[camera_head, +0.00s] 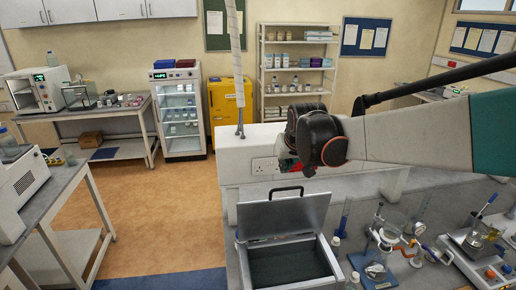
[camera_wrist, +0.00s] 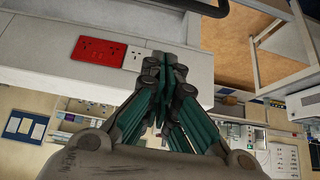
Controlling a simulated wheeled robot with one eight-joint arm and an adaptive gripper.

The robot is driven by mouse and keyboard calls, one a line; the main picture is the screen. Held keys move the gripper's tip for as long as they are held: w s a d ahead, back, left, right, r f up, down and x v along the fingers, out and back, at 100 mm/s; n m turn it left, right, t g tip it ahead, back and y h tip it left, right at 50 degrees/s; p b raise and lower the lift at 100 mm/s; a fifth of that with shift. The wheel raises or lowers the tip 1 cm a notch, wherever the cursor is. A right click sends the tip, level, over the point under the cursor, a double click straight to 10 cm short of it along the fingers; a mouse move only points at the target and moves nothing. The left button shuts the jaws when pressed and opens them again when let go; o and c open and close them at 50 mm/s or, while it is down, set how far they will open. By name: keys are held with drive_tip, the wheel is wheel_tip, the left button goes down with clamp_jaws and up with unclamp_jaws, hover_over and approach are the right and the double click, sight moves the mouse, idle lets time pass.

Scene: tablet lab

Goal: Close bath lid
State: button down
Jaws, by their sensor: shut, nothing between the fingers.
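The bath (camera_head: 334,262) is a grey metal box with a dark inside, at the bottom middle of the head view. Its lid (camera_head: 283,216) stands open, tilted up and back from the rear edge. A dark handle (camera_head: 286,191) is on the lid's upper edge. In the wrist view, my gripper (camera_wrist: 166,62) has its green-and-dark fingers together and holds nothing. In the head view the fingers are hidden behind my arm's dark wrist joint, which is above and behind the lid. I see no contact with the lid.
The bench shelf with a red socket plate (camera_wrist: 97,62) and a white socket (camera_wrist: 137,59) is close to my gripper in the wrist view. Glassware on a stand (camera_head: 390,235) and a balance-like device (camera_head: 478,245) stand right of the bath. Open floor (camera_head: 170,225) lies to the left.

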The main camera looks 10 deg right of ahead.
drive_tip(key=s+f, duration=0.1)
drive_tip(key=s+f+p, duration=0.1)
drive_tip(key=f, duration=0.1)
drive_tip(key=shift+s+f, duration=0.1)
drive_tip(key=shift+f, duration=0.15)
idle(0.4)
